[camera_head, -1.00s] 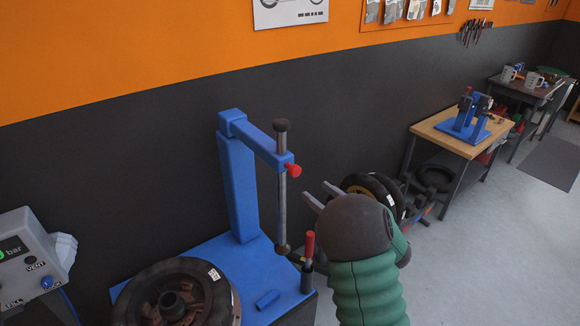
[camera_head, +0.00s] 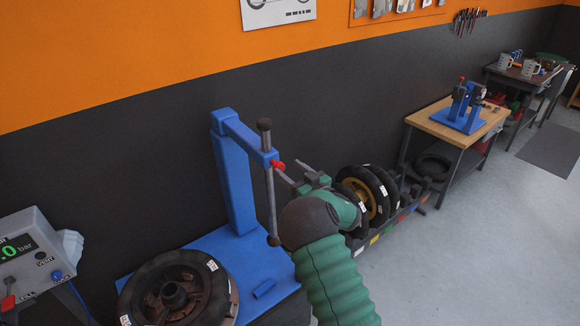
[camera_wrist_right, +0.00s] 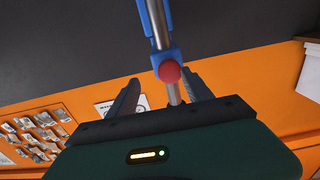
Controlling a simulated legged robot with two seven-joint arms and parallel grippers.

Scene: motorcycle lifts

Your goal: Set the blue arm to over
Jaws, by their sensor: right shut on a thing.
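The blue arm (camera_head: 245,139) reaches from the top of a blue column (camera_head: 235,182) toward the right front. Its end holds a grey vertical rod (camera_head: 271,200) and carries a red knob (camera_head: 277,165). My right gripper (camera_head: 292,181) is at this end, right of the rod, shut on the red knob. In the right wrist view, my right gripper's fingers (camera_wrist_right: 160,90) stand on either side of the red knob (camera_wrist_right: 169,71), with the rod behind. The exact contact is hard to see. My left gripper is out of view.
A wheel (camera_head: 175,292) lies on the blue machine base (camera_head: 225,250) below the arm. A grey gauge box (camera_head: 25,255) stands at left. A rack of tyres (camera_head: 375,195) is behind my right arm. A wooden workbench (camera_head: 440,122) stands further back.

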